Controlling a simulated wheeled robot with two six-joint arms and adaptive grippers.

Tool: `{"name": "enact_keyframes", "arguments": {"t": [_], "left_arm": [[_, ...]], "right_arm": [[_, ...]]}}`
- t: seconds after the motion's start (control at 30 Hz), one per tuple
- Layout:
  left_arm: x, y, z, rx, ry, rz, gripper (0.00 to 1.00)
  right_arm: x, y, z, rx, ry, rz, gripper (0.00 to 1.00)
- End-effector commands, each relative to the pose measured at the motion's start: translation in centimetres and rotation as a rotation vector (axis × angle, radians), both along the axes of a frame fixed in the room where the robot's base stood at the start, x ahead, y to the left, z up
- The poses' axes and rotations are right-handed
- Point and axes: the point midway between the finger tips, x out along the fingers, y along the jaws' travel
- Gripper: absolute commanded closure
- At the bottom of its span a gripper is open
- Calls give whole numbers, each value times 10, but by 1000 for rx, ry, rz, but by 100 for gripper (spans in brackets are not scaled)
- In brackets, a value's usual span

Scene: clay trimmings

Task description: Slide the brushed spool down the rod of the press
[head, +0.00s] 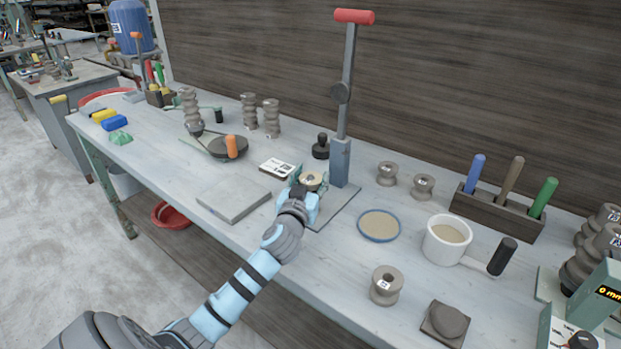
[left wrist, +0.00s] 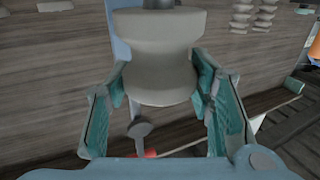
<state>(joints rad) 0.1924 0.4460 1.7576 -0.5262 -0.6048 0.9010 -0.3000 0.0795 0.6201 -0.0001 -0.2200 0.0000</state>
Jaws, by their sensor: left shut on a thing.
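My left gripper (head: 309,188) is shut on a spool (head: 312,180), just in front of the press column (head: 340,162) and above the press base plate (head: 338,212). In the left wrist view the pale grey, waisted spool (left wrist: 155,55) sits between the two teal finger pads (left wrist: 160,85). The press has a grey lever (head: 348,75) with a red grip. A small dark piece shows at the spool's end in the wrist view; I cannot tell whether it is the rod or whether the spool is around it. My right gripper is not in view.
More spools stand behind the press's right side (head: 387,174) and near the front edge (head: 386,286). A blue-rimmed dish (head: 379,226), a white pot (head: 447,240) and a tool block (head: 497,212) are to the right. A grey slab (head: 234,200) and a card (head: 281,168) lie left.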

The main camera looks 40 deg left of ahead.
Motion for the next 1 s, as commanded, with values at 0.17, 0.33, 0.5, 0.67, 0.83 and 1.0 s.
{"name": "enact_keyframes", "arguments": {"t": [0.17, 0.33, 0.5, 0.67, 0.83, 1.0], "left_arm": [[0, 0, -6, 0, -1, 0, 88], [0, 0, -11, 0, -1, 0, 88], [0, 0, -17, 0, -1, 0, 88], [0, 0, -20, 0, -1, 0, 88], [0, 0, -19, 0, -1, 0, 88], [0, 0, -19, 0, -1, 0, 29]], "right_arm": [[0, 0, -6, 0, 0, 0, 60], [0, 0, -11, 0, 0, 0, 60], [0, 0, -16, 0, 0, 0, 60], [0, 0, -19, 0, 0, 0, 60], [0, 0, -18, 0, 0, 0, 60], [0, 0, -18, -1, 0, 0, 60]]}}
